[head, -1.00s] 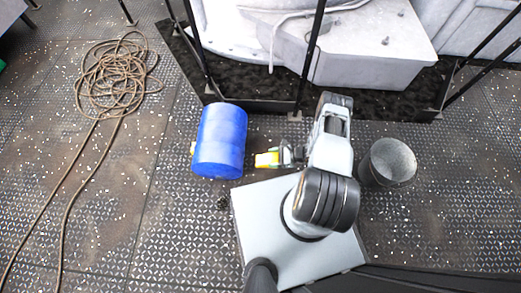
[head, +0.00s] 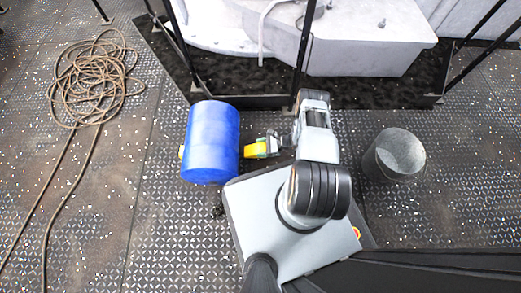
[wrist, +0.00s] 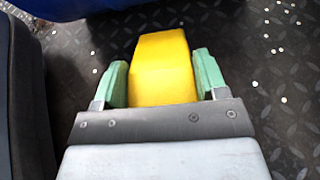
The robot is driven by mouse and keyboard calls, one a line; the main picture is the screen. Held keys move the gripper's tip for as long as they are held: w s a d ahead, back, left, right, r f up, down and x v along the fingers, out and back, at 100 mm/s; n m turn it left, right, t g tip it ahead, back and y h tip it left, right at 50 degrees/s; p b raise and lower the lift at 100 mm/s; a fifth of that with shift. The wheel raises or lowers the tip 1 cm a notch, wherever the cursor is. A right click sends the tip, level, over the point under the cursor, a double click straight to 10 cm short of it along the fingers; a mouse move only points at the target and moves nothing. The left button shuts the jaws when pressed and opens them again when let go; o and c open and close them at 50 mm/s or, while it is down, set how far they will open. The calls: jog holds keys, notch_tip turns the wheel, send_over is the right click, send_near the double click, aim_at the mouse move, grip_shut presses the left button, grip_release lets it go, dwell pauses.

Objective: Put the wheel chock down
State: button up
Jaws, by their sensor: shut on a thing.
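The yellow wheel chock (wrist: 161,68) is between the two green finger pads of my gripper (wrist: 160,80) in the wrist view. The pads are closed on its sides. In the head view the chock (head: 256,150) shows as a small yellow block at the tip of my gripper (head: 262,147), just right of the blue barrel. My gripper hides part of the chock. I cannot tell whether its underside touches the deck.
The blue barrel (head: 211,143) is close left of the chock. A coiled rope (head: 92,85) lies at far left. Black railing posts (head: 303,50) and a white structure (head: 365,45) are behind. Open deck lies between rope and barrel.

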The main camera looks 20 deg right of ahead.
jog(key=shift+f, duration=0.75)
jog(key=shift+f, duration=0.15)
jog(key=o, duration=1)
jog(key=shift+o, duration=0.2)
